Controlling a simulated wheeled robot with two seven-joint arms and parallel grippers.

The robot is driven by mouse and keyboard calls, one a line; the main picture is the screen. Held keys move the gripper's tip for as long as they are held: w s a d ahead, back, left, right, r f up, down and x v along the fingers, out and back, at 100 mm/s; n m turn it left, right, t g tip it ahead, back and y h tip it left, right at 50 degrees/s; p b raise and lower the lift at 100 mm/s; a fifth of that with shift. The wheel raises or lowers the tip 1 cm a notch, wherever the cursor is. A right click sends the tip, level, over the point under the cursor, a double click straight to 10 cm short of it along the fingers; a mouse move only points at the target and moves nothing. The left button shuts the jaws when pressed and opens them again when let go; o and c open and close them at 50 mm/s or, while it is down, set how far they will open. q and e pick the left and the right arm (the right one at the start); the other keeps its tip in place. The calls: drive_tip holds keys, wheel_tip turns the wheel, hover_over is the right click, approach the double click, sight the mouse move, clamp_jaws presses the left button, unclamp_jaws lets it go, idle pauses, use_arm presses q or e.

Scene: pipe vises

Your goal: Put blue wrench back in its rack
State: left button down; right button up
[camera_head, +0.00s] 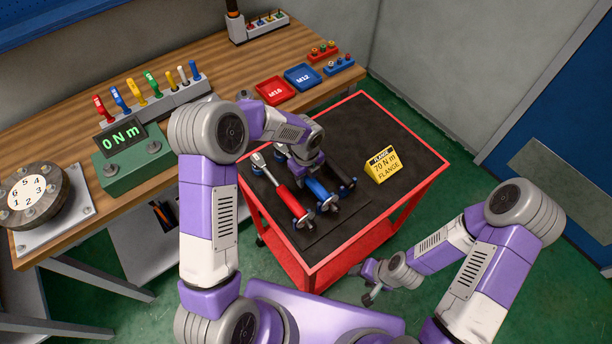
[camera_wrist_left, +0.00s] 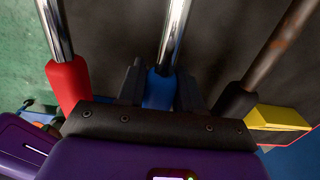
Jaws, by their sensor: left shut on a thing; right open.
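The blue wrench (camera_head: 321,193) lies on the dark top of the red cart, between the red wrench (camera_head: 287,194) and a black-handled wrench (camera_head: 345,182). Its handle end is at the cradle posts of the rack (camera_head: 330,205); its head is hidden under my left arm. My left gripper (camera_head: 308,170) is shut on the blue wrench. In the left wrist view, its two dark fingers stand either side of the blue handle (camera_wrist_left: 158,92), with the chrome shaft beyond. I cannot tell whether the wrench is fully seated. My right gripper (camera_head: 368,284) is open and empty, low beside the cart's front.
The red wrench and black-handled wrench lie close on either side of my left gripper. A yellow flange sign (camera_head: 382,165) stands on the cart to the right. The wooden bench (camera_head: 215,145) behind carries a torque display (camera_head: 124,137) and red and blue trays. The cart's far right top is clear.

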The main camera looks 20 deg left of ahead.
use_arm(q)
drive_tip(key=shift+f, duration=0.1)
idle(0.5)
drive_tip(key=c, duration=0.7)
unclamp_jaws()
drive_tip(key=shift+o, duration=0.2)
drive_tip(key=shift+r+p, duration=0.7)
drive_tip(key=shift+r, duration=3.1)
